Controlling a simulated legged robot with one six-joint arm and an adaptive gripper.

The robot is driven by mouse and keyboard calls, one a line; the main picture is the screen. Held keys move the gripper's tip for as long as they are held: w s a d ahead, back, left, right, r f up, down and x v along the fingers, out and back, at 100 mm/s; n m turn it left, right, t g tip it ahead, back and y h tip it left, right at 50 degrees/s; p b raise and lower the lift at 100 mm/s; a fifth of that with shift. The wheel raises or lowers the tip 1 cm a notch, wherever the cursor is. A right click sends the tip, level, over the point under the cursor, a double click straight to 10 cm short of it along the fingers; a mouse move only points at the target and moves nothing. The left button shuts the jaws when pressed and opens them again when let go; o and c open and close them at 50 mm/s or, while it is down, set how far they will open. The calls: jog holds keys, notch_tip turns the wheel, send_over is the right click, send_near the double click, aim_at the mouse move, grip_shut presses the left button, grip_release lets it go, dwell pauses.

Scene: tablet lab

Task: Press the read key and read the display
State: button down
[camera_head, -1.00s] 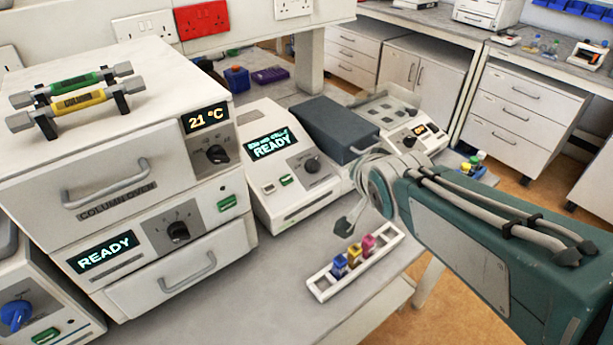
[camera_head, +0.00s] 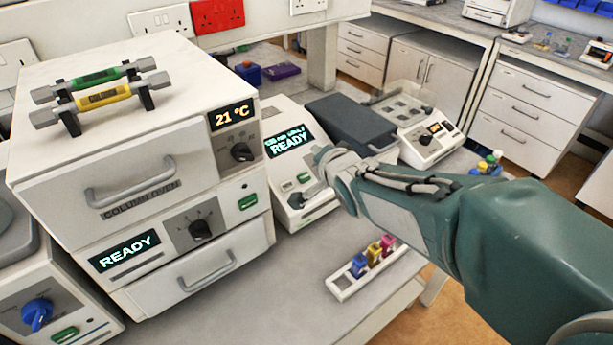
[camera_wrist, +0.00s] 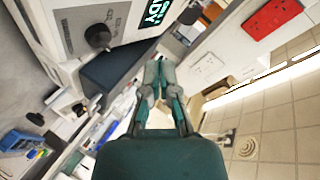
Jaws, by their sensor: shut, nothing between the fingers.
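A white bench instrument (camera_head: 290,218) with a dark sloping lid stands right of the column oven. Its lit display (camera_head: 289,142) shows a small blurred line above READY. In the wrist view, part of the display (camera_wrist: 157,12) and a black knob (camera_wrist: 98,37) show at the top. The key lettering is too small to read. In the wrist view my gripper (camera_wrist: 158,66) has its fingers together and empty. Contact with a key cannot be told.
The column oven (camera_head: 110,155) stands left, showing 21 °C and READY, with green and yellow columns on top. A white rack (camera_head: 345,290) of coloured vials lies on the bench, below my arm. Another instrument (camera_head: 432,150) stands right. Bare bench lies in front of the oven.

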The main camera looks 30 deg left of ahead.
aim_at(308, 187)
jog(key=shift+w+a+f, duration=0.25)
jog(key=shift+a+f, duration=0.3)
jog(key=shift+f, duration=0.75)
jog(key=shift+w+a+f, duration=0.3)
jog(key=shift+a+f, duration=0.3)
jog(key=shift+f, duration=0.7)
jog(key=shift+w+a+f, duration=0.25)
jog(key=shift+a+f, duration=0.3)
jog(key=shift+f, duration=0.75)
jog(key=shift+a+f, duration=0.2)
jog(key=shift+f, duration=0.4)
jog(key=shift+r, duration=0.1)
jog(key=shift+s+d+r, duration=0.1)
jog(key=shift+d+r, duration=0.2)
jog(key=shift+r, duration=0.3)
jog(key=shift+s+d+r, duration=0.15)
jog(key=shift+d+r, duration=0.15)
jog(key=shift+r, duration=0.45)
jog(key=shift+s+d+r, duration=0.15)
jog(key=shift+d+r, duration=0.15)
jog(key=shift+r, duration=0.5)
jog(key=shift+s+d+r, duration=0.15)
jog(key=shift+d+r, duration=0.15)
jog(key=shift+r, duration=0.45)
